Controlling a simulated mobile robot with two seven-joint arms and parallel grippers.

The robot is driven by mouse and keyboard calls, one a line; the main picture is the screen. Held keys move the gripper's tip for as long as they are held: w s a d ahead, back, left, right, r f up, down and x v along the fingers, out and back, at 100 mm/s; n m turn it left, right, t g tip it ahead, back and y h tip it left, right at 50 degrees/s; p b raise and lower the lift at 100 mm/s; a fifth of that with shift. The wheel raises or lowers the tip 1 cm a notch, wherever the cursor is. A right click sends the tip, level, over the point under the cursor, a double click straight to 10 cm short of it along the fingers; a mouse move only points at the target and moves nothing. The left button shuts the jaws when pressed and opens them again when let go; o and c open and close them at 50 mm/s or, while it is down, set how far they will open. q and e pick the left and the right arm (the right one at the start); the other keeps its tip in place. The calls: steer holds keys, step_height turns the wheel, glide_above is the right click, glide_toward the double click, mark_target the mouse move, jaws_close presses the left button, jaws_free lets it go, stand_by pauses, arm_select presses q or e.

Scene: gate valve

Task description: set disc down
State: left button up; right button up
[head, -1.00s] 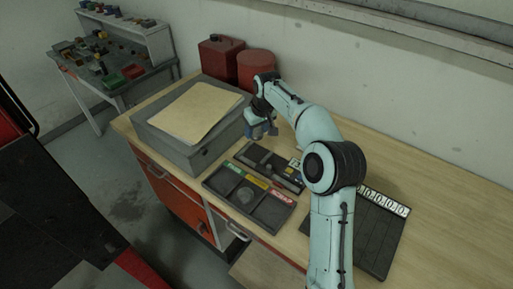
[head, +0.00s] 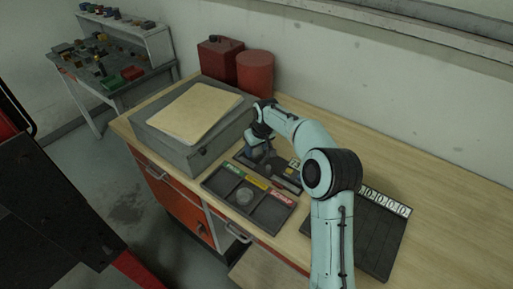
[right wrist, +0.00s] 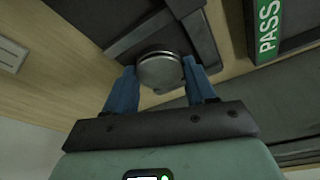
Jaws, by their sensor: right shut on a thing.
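My right gripper (head: 257,152) is low over the left part of the rear black tray (head: 291,186). In the right wrist view its blue fingers (right wrist: 159,77) are shut on a grey metal disc (right wrist: 160,70). The disc shows over a dark tray compartment; whether it touches the tray floor I cannot tell. In the head view the held disc is hidden by the gripper and arm. My left gripper is out of view.
A grey box (head: 185,149) with a tan folder (head: 199,108) stands close left of the gripper. A red can (head: 219,60) and a red drum (head: 255,73) stand behind. A dark slotted rack (head: 366,236) lies right. A green PASS label (right wrist: 267,29) shows in the wrist view.

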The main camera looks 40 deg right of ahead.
steer(key=o, duration=1.2)
steer(key=shift+s+f, duration=0.1)
steer(key=shift+c, duration=0.2)
steer(key=shift+r, duration=0.45)
steer(key=v, duration=1.1)
steer(key=shift+r+p, duration=0.25)
steer(key=shift+p, duration=0.15)
steer(key=shift+s+f, duration=0.1)
steer(key=shift+s, duration=0.05)
